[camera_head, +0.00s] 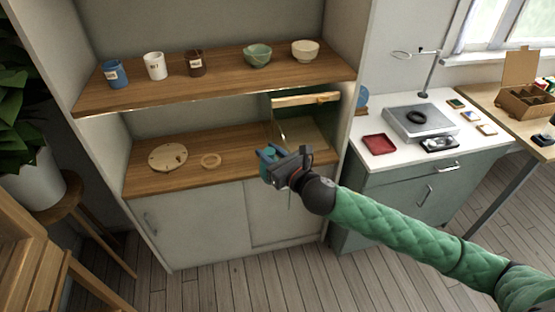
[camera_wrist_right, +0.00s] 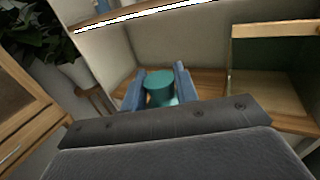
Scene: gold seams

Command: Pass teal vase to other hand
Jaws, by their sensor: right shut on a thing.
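The teal vase (camera_wrist_right: 160,88) shows in the right wrist view between the two blue fingers of my right gripper (camera_wrist_right: 160,82). The fingers are shut on it, one on each side. In the head view my right gripper (camera_head: 268,158) is in front of the lower wooden shelf, above the cabinet doors. There the vase is mostly hidden by the fingers and too small to make out clearly. My left gripper is in neither view.
Cups and bowls stand on the upper shelf (camera_head: 215,82). A white-topped counter (camera_head: 363,160) is to the right. A potted plant (camera_head: 35,185) stands at left.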

